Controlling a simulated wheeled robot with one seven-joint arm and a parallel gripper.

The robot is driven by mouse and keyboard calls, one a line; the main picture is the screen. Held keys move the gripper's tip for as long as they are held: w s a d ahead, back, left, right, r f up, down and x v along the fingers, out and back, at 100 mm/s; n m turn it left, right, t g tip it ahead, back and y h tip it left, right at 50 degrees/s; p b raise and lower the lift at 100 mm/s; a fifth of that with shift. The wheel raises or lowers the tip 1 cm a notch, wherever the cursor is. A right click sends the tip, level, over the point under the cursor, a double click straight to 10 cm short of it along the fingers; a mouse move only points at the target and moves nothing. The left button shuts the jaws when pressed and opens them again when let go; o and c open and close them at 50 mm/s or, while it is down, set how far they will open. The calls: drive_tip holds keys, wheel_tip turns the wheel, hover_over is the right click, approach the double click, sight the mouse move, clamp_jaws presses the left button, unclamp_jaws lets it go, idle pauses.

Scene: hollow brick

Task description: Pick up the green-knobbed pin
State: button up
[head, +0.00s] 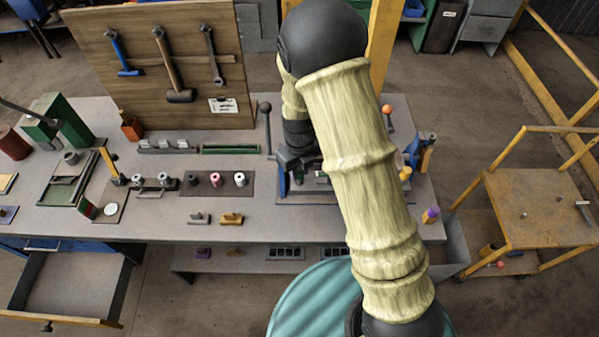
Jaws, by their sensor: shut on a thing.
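My gripper (296,160) is low over the workbench (300,222), at a dark mat or fixture right of the middle. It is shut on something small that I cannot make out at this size. My own pale arm hides much of the area to its right. I see no green knob clearly; the green-knobbed pin may be hidden by the gripper or arm. An orange-knobbed rod (387,109) stands behind the arm. A blue part (282,183) stands just below and left of the fingers.
A dark ball-topped lever (265,108) rises close left of my gripper. A tray with several spools (216,181) lies further left. A tool board (160,60) stands at the back. Small grey and yellow blocks (232,218) lie near the front edge. A yellow cart (540,200) stands right.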

sight(300, 169)
drive_tip(key=shift+r, duration=0.1)
wheel_tip(300, 169, up, 10)
drive_tip(key=shift+f+b, duration=0.1)
drive_tip(key=shift+b, duration=1)
